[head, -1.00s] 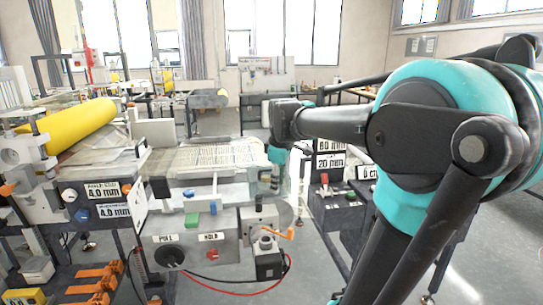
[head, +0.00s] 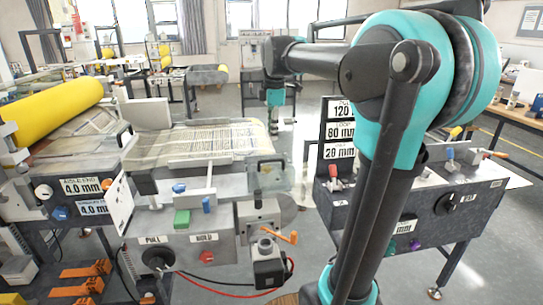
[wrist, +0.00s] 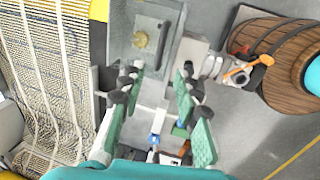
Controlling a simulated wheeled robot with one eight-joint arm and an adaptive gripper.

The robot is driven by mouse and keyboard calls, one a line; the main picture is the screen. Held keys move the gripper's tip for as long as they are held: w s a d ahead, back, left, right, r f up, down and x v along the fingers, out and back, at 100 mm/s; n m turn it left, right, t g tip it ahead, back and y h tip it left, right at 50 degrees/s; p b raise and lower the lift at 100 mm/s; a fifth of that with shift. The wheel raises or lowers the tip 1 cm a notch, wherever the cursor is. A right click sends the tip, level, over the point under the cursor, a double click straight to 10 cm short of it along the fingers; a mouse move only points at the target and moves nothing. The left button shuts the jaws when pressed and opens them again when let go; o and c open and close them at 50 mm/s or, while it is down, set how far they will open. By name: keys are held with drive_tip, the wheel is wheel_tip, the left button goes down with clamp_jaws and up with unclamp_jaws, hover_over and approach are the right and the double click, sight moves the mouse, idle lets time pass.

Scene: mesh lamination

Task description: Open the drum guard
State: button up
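The drum guard (head: 282,174) appears to be the clear panel with a dark handle at the right end of the machine in the head view. My gripper (head: 273,122) points down above and beyond the machine's right end in the head view. In the wrist view my gripper (wrist: 162,76) is open and empty, its green-padded fingers apart. The handle shows beyond the gap; contact is not visible.
The mesh bed (head: 190,140) and yellow roll (head: 55,112) are to the left. An orange lever (head: 280,237) and a PULL/HOLD control box (head: 180,247) sit below the guard. A dark control console (head: 420,205) stands right, with floor between.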

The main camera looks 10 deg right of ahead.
sight(271, 161)
drive_tip(key=f, duration=0.3)
drive_tip(key=w+f, duration=0.1)
drive_tip(key=f, duration=0.3)
drive_tip(key=w+f, duration=0.1)
drive_tip(key=f, duration=0.3)
clamp_jaws()
drive_tip(key=shift+w, duration=0.1)
